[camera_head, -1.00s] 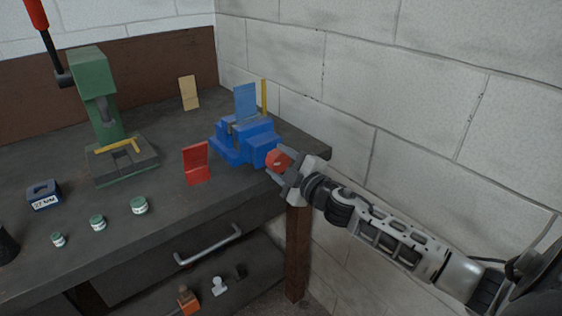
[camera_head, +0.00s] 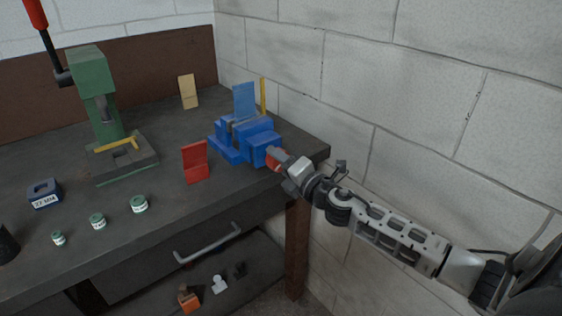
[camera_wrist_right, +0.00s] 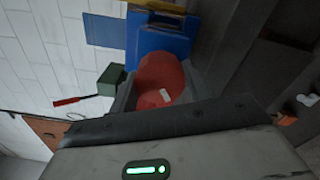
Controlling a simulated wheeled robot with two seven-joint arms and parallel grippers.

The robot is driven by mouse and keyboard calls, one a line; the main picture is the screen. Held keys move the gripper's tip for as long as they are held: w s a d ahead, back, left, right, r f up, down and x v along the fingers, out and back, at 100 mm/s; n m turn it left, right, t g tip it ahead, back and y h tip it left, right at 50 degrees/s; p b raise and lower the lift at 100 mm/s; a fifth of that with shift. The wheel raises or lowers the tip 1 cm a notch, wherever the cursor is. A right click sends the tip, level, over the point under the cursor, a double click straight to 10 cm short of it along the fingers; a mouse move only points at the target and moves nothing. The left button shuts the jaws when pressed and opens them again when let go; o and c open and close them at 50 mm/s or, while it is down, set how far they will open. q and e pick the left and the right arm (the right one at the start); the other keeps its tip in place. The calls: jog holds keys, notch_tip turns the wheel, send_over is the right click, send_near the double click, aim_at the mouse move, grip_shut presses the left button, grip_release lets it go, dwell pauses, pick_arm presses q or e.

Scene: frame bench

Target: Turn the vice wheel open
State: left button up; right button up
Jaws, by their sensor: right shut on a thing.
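The blue vice (camera_head: 245,140) stands on the bench near its right end. Its red wheel (camera_head: 273,158) faces right, partly hidden by my right gripper (camera_head: 279,161). In the right wrist view the red wheel (camera_wrist_right: 160,80) with a small pale mark sits in front of the blue vice body (camera_wrist_right: 158,38). My right gripper is shut on the wheel. Its fingers are mostly hidden in the head view. My left gripper is not in view.
A red angled stand (camera_head: 196,162) is left of the vice on the bench (camera_head: 170,215). A green press (camera_head: 100,110) and several small green tins are further left. A block wall (camera_head: 420,90) rises close behind my right arm.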

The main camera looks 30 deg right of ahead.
jog(key=n, duration=0.5)
jog(key=shift+w+r+n, duration=0.1)
jog(key=shift+n, duration=0.3)
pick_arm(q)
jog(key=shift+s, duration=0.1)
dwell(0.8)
pick_arm(e)
jog(key=o, duration=1)
jog(key=shift+w, duration=0.1)
pick_arm(q)
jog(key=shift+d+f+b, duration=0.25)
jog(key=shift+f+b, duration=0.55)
jog(key=shift+b, duration=0.9)
pick_arm(e)
jog(key=shift+s+d, duration=0.2)
jog(key=shift+s, duration=2.45)
jog(key=shift+s+d, duration=0.2)
jog(key=shift+s, duration=2.5)
jog(key=shift+s+d, duration=0.2)
jog(key=shift+s, duration=2.45)
